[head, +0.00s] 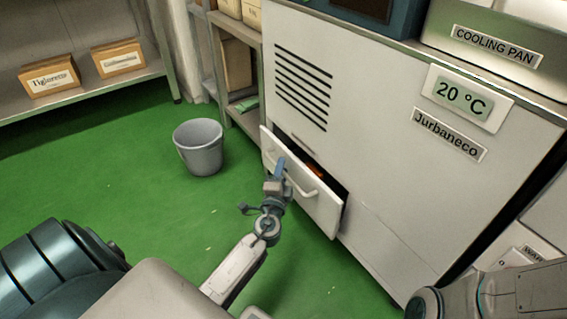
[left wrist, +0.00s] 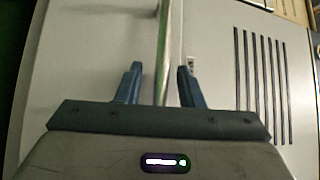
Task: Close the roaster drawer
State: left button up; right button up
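The roaster drawer (head: 325,213) is a pale front low on the white roaster, and it stands partly pulled out. A reddish thing shows in the gap behind it. Its bar handle (head: 303,188) runs along the front. My left gripper (head: 279,168) is at the handle's left part. In the left wrist view my left gripper (left wrist: 157,85) has its two blue fingers apart. A pale strip runs between them, and I cannot tell whether it is the handle or the drawer's top edge. Contact is not clear. My right gripper is out of view.
The white roaster (head: 385,150) has vent slots above the drawer. A grey bucket (head: 200,150) stands on the green floor left of the drawer. A metal shelf (head: 245,120) stands behind it. My right arm shows at the bottom right.

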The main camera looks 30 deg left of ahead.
aim_at(292, 168)
pick_arm(q)
jog(key=shift+c, duration=0.2)
grip_shut()
jog(key=shift+w+d+f+b, duration=0.1)
jog(key=shift+w+d+b, duration=0.15)
jog(key=shift+w, duration=0.35)
jog(key=shift+w+d+r+b, duration=0.1)
jog(key=shift+w+d+b, duration=0.15)
jog(key=shift+w, duration=0.4)
jog(key=shift+w+d+f+b, duration=0.1)
jog(key=shift+w+d+b, duration=0.15)
jog(key=shift+w, duration=0.55)
jog(key=shift+r, duration=0.2)
jog(key=shift+o, duration=0.2)
grip_release()
jog(key=shift+w+d, duration=0.1)
